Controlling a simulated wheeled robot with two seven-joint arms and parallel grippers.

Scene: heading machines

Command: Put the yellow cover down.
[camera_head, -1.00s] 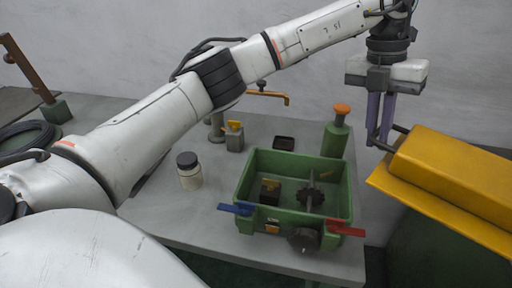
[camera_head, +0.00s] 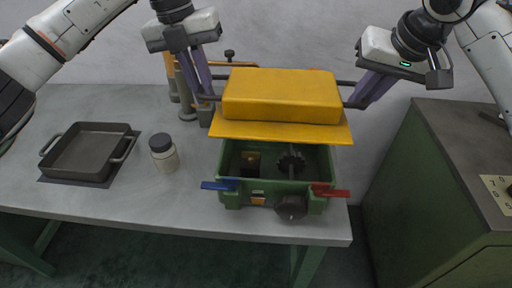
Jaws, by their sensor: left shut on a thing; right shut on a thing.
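The yellow cover (camera_head: 282,96) is a box-shaped lid with a flat flange and dark side handles. In the head view it is over the back part of the green open machine box (camera_head: 229,184); whether it touches the box cannot be told. My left gripper (camera_head: 204,97) is shut on the cover's left handle. My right gripper (camera_head: 356,103) is shut on its right handle. Inside the box a dark gear (camera_head: 291,162) and a small dark block show at the front. The cover hides the box's rear.
The grey table (camera_head: 150,205) holds a dark square pan (camera_head: 85,155) at left and a dark-capped jar (camera_head: 164,154). The box has a blue lever (camera_head: 219,185), a red lever (camera_head: 331,192) and a dark knob (camera_head: 291,207) in front. A green cabinet (camera_head: 420,190) stands at right.

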